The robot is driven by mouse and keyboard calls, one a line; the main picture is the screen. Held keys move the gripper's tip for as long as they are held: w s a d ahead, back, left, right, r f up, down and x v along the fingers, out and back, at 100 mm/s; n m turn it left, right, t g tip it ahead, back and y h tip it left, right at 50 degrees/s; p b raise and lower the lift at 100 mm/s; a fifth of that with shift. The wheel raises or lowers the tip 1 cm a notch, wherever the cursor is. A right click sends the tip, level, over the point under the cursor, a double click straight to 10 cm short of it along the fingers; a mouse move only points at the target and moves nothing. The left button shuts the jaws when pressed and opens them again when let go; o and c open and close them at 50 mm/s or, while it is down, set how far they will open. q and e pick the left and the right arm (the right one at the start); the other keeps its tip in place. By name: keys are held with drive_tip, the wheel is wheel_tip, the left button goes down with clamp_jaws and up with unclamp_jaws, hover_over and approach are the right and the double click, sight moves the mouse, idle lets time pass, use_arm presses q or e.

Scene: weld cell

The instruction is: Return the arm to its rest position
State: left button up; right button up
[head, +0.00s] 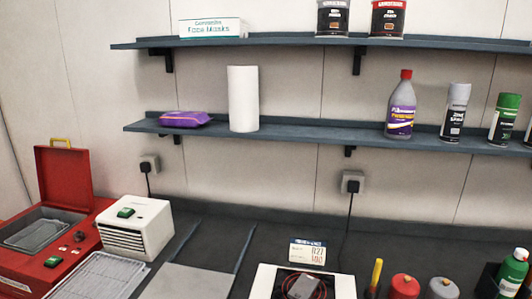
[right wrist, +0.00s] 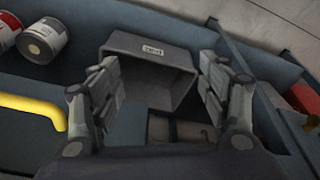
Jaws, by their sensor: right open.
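My right gripper (right wrist: 158,85) shows in the right wrist view, its two fingers wide apart and nothing held between them. An open grey bin (right wrist: 150,45) with a small white label lies beyond the fingers and shows between them. I cannot tell how far the fingertips are from it. Neither arm shows in the head view, and my left gripper is in no view.
In the head view a dark bench (head: 215,222) carries a red case (head: 65,180), a white box unit (head: 137,228), and bottles at right. Two shelves hang above. In the right wrist view, cans (right wrist: 42,40) and a yellow bar (right wrist: 30,105) lie left.

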drive_tip(key=s+f+b, duration=0.2)
drive_tip(key=s+f, duration=0.2)
drive_tip(key=f, duration=1.2)
drive_tip(key=s+d+f+g+b, duration=0.1)
drive_tip(key=s+d+f+b, duration=0.2)
drive_tip(key=s+f, duration=1.3)
wheel_tip(320, 180, down, 3)
drive_tip(key=shift+d+r+g+b, duration=0.1)
drive_tip(key=shift+d+g+b, duration=0.1)
drive_tip(key=shift+g+b, duration=0.4)
